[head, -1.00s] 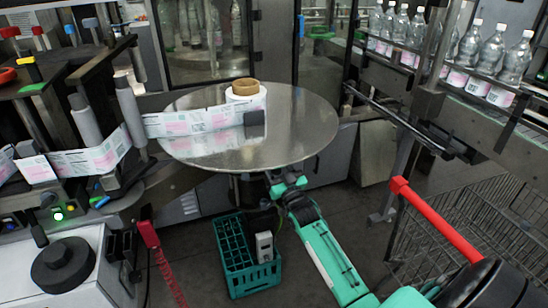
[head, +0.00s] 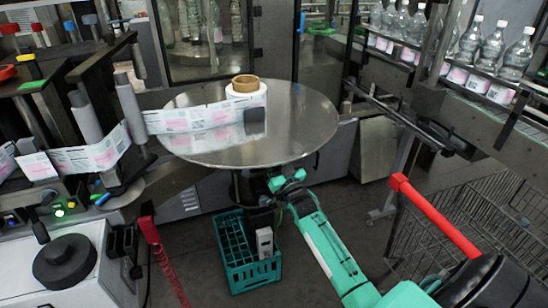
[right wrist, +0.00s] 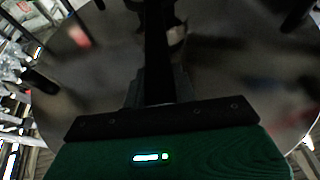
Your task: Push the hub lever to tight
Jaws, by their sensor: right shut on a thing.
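The round metal reel table (head: 290,125) carries a white label roll with a brown core (head: 245,85). My right arm comes in from the lower right, and my right gripper (head: 272,183) is under the table's front edge, at the dark hub column. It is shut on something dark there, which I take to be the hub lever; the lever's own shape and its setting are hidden. In the right wrist view the dark gripper (right wrist: 158,60) points up the picture against the grey round disc, and its fingertips are too dark to make out. My left gripper is out of view.
A teal crate (head: 235,265) stands on the floor below the table. A red-handled wire cart (head: 435,215) is at the right, by the bottle conveyor (head: 480,80). A label web (head: 90,155) runs left from the roll past rollers.

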